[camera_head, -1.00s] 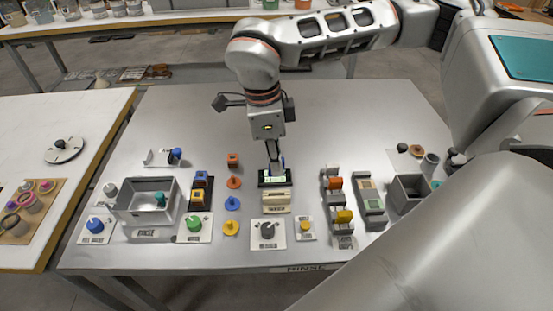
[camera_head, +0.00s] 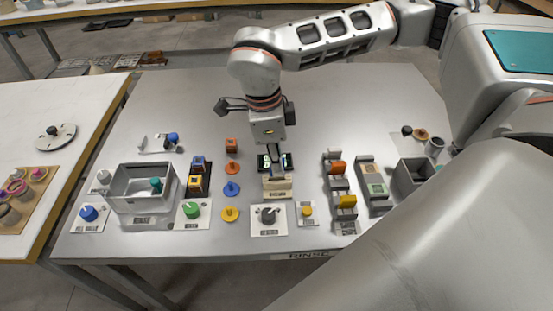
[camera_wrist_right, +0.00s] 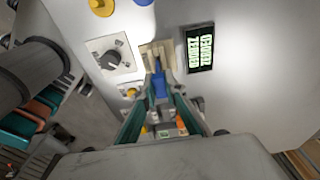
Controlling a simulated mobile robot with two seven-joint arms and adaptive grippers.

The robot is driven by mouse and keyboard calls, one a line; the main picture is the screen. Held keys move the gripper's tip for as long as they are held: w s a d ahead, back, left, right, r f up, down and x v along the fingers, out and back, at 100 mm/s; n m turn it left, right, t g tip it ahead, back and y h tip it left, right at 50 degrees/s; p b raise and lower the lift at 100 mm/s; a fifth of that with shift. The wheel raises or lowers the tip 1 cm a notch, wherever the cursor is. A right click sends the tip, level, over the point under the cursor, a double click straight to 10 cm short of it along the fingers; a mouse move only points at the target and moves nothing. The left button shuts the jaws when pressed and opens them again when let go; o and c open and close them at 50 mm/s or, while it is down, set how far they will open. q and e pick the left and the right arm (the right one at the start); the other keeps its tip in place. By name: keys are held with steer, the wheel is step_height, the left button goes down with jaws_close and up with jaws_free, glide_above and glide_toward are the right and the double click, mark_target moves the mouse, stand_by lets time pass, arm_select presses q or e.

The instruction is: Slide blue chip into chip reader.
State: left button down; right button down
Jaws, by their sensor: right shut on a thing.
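The blue chip (camera_wrist_right: 160,87) shows between the teal-edged fingers of my right gripper (camera_wrist_right: 160,98) in the right wrist view. The gripper is shut on it. The cream chip reader (camera_wrist_right: 157,50) lies just beyond the chip's far end; I cannot tell whether that end is in the slot. In the head view my right gripper (camera_head: 271,165) points down just behind the reader (camera_head: 278,187). My left gripper is not in view.
A knob plate (camera_head: 268,219) and a yellow button plate (camera_head: 307,212) stand in front of the reader. Colored discs (camera_head: 232,188) lie to the left, and a grey block rack (camera_head: 336,195) stands to the right. The back of the table is clear.

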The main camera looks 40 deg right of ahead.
steer(key=shift+p, duration=0.6)
stand_by(1.7)
steer(key=shift+f+b, duration=0.7)
steer(key=shift+f, duration=0.95)
steer(key=c, duration=2)
jaws_free()
steer(key=shift+r, duration=0.2)
steer(key=r, duration=0.4)
steer(key=a+r, duration=0.1)
steer(key=r, duration=0.2)
steer(key=w+r, duration=0.1)
steer(key=r, duration=0.3)
steer(key=shift+a+r, duration=0.15)
steer(key=shift+r, duration=0.15)
